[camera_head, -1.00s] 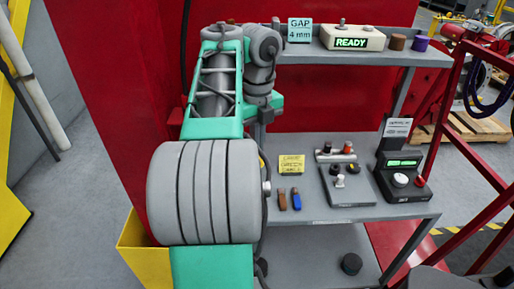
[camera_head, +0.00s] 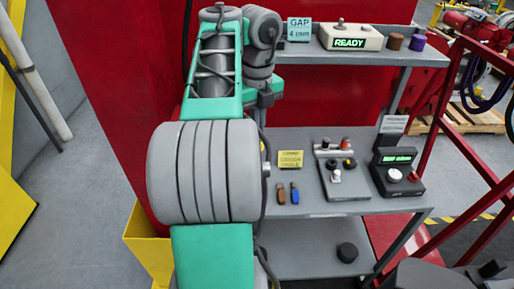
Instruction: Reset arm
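My arm, teal and grey, fills the left-centre of the head view, folded upright in front of the red panel. Its end and fingers cannot be made out, so my gripper does not show. To its right is a grey shelf unit (camera_head: 385,204). On the lower shelf are a yellow label (camera_head: 291,159), a brown plug (camera_head: 281,195), a blue plug (camera_head: 295,194), a valve fixture (camera_head: 337,172) with dark and red knobs, and a dark control box (camera_head: 397,178) with a lit green display.
The upper shelf holds a "GAP 4 mm" sign (camera_head: 298,29), a cream box reading READY (camera_head: 350,38), a brown cylinder (camera_head: 395,41) and a purple one (camera_head: 417,43). A red railing (camera_head: 440,110) stands at right. Open grey floor (camera_head: 75,190) lies at left.

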